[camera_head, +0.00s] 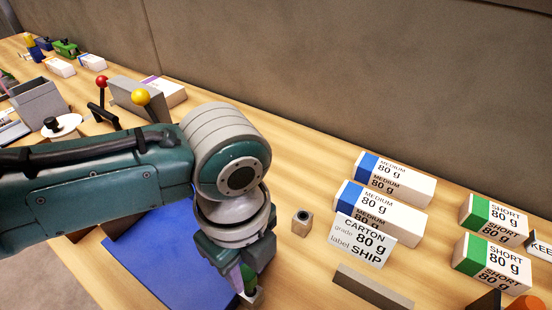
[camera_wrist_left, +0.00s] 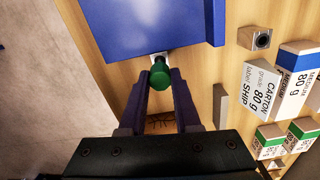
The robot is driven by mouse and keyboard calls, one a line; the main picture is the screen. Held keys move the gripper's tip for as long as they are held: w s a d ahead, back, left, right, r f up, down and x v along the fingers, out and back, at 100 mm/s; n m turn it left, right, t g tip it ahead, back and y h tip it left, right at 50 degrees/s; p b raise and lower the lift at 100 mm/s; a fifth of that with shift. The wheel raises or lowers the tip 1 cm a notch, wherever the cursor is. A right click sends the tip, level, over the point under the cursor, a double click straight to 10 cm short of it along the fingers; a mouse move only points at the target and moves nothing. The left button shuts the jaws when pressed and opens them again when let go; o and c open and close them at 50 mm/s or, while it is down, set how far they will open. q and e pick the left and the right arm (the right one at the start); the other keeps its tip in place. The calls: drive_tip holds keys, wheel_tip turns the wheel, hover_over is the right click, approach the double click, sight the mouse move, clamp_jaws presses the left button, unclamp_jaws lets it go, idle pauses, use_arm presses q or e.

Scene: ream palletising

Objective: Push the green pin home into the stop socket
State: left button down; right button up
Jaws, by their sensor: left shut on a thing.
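My left gripper (camera_head: 244,281) points down beside the blue board and is shut on the green pin (camera_head: 248,273). In the left wrist view the pin's round green head (camera_wrist_left: 160,75) sits between the two purple fingertips (camera_wrist_left: 159,88). My right gripper is not in view.
A small block with a dark round hole (camera_head: 302,224) stands apart to the right. A CARTON label card (camera_head: 362,240), a grey bar (camera_head: 372,287) and white MEDIUM (camera_head: 410,222) and SHORT (camera_head: 510,262) reams lie further right. Levers with red and yellow knobs (camera_head: 141,97) stand behind my arm.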

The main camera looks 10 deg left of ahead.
sight(246, 273)
use_arm(q)
drive_tip(key=shift+f+b, duration=1.4)
drive_tip(key=shift+f, duration=0.35)
drive_tip(key=c, duration=0.5)
unclamp_jaws()
drive_tip(key=shift+c, duration=0.2)
wheel_tip(246, 273, up, 10)
drive_tip(key=shift+f+p, duration=0.1)
drive_tip(key=shift+p, duration=0.8)
